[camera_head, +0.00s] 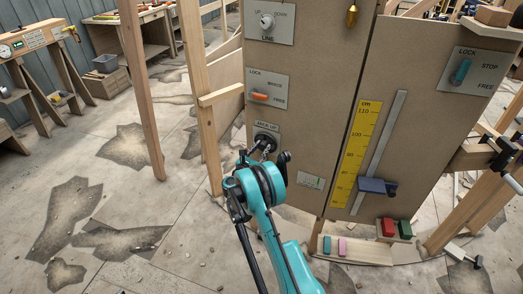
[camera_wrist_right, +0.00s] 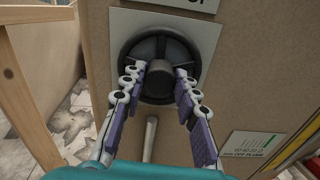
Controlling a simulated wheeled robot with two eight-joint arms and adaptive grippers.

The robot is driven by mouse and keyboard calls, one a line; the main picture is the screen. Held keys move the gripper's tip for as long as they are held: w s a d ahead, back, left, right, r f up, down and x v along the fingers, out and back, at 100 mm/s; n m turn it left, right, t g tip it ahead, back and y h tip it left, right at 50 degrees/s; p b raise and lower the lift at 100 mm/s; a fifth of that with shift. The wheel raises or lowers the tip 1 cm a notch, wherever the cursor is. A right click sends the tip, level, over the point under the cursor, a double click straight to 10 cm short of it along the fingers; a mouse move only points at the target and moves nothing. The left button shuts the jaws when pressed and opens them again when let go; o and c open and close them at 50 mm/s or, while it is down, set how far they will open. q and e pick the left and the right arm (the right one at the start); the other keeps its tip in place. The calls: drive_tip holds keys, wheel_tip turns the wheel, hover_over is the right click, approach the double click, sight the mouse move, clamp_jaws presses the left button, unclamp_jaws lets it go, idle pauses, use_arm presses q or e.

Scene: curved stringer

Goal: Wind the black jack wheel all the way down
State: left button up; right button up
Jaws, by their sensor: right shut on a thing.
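The black jack wheel (camera_wrist_right: 159,42) is a round spoked handwheel on a pale plate on the brown panel. In the head view the wheel (camera_head: 265,136) sits at the panel's lower left, under lettering that seems to read "JACK UP", and my gripper partly hides it. My right gripper (camera_wrist_right: 163,75) faces the wheel straight on, its two purple-padded fingers on either side of the central hub, shut on the wheel. In the head view the right gripper (camera_head: 264,150) reaches up to the plate at the end of my teal arm. My left gripper is not in view.
A yellow scale (camera_head: 357,150) and a slot with a dark blue slider (camera_head: 377,187) near its bottom stand right of the wheel. Orange (camera_head: 259,96) and teal (camera_head: 461,71) lock levers are on the panel. A wooden post (camera_head: 203,100) stands close at left.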

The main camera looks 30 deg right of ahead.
drive_tip(key=shift+n+b, duration=0.75)
drive_tip(key=shift+n, duration=1.55)
drive_tip(key=o, duration=1.2)
drive_tip(key=shift+c, duration=0.2)
drive_tip(key=v, duration=1.2)
drive_tip(key=shift+w, duration=0.1)
